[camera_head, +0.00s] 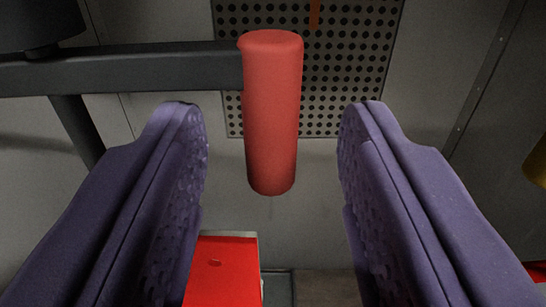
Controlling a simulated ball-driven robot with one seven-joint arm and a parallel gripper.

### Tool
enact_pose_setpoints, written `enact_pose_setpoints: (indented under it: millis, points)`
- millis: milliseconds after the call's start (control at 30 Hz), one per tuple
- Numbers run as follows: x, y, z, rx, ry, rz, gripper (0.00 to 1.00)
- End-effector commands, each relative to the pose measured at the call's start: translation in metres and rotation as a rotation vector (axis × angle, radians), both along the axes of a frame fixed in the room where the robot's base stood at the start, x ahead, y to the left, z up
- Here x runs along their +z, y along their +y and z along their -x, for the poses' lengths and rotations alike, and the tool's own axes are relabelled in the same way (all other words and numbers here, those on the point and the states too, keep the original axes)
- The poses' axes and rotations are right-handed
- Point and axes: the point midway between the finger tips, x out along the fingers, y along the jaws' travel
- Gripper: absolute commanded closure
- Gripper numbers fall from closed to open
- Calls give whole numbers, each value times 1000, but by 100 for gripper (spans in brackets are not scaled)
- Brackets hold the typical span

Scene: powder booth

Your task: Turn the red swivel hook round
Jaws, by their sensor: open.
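The red swivel hook (273,115) shows as an upright red cylinder, hanging from the right end of a dark horizontal bar (120,70). My gripper (273,150) is open, with one purple finger to the left of the red cylinder and one to the right. There is clear space between each finger and the cylinder in the picture. I cannot tell how far the cylinder lies from the fingertips in depth. The cylinder's lower end is visible and free.
A dark round part (38,22) sits on the bar at the upper left. Behind is a pale wall with a perforated panel (350,60). A red box-like thing (222,270) is below, partly hidden by the left finger. A yellow object (538,163) shows at the right edge.

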Motion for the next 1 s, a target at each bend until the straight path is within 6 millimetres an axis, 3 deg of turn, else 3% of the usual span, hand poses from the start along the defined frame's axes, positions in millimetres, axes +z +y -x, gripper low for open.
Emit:
enact_pose_setpoints:
  millis: [500,1000]
  points:
    - [0,0,69,-1,-2,2,53]
    - [0,1,71,-3,0,5,53]
